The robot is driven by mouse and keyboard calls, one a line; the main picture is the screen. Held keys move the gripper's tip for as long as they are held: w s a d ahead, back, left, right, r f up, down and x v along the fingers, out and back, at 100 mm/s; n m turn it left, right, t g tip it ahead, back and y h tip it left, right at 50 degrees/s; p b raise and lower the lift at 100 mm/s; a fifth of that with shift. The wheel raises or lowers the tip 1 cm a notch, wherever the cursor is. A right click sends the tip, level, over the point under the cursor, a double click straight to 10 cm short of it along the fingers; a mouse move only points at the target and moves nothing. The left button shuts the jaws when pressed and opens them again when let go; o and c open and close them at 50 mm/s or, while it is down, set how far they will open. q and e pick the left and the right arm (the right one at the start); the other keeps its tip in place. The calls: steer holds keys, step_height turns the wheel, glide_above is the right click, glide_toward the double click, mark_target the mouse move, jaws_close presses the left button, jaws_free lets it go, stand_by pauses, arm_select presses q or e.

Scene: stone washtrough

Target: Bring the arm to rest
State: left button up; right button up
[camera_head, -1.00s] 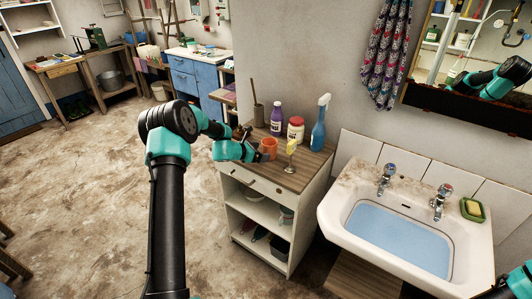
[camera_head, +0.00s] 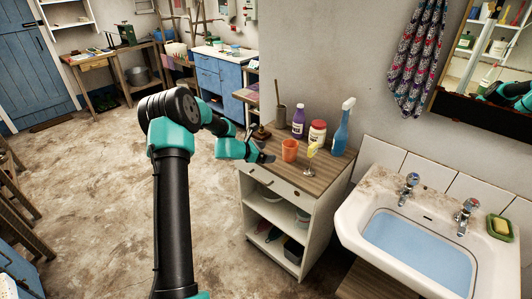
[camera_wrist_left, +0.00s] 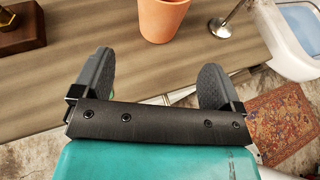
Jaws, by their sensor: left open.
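My left gripper (camera_head: 266,154) is at the left front edge of the wooden top of a white cabinet (camera_head: 312,184). In the left wrist view its two fingers (camera_wrist_left: 157,66) stand wide apart with nothing between them. An orange cup (camera_head: 289,150) stands upright just beyond the fingers, apart from them; its lower part shows in the wrist view (camera_wrist_left: 164,18). My left arm is bent, rising from the bottom and reaching right. My right gripper is not in view.
Near the cup stand a stemmed yellow item (camera_head: 311,151), a purple bottle (camera_head: 298,121), a white jar (camera_head: 317,132), a blue spray bottle (camera_head: 341,131) and a dark wooden object (camera_head: 261,132). A sink (camera_head: 367,213) is at right. Open floor lies left.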

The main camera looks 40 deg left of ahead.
arm_select(q)
steer(key=s+d+f+m+g+y, duration=0.1)
steer(key=s+d+f+m+g, duration=0.35)
steer(key=s+f, duration=0.3)
steer(key=s+d+f+m+g+y, duration=0.1)
steer(key=s+d+f+m+g, duration=0.35)
steer(key=f, duration=0.45)
steer(key=s+d+f+m+g, duration=0.1)
steer(key=s+d+f+m, duration=0.2)
steer(key=s+d+m, duration=0.6)
steer(key=s+d+f+m+g, duration=0.1)
steer(key=s+d+f+m, duration=0.2)
steer(key=s+d+m, duration=0.6)
steer(key=shift+s+d+m, duration=0.3)
steer(key=shift+d+m, duration=0.5)
steer(key=shift+d, duration=0.45)
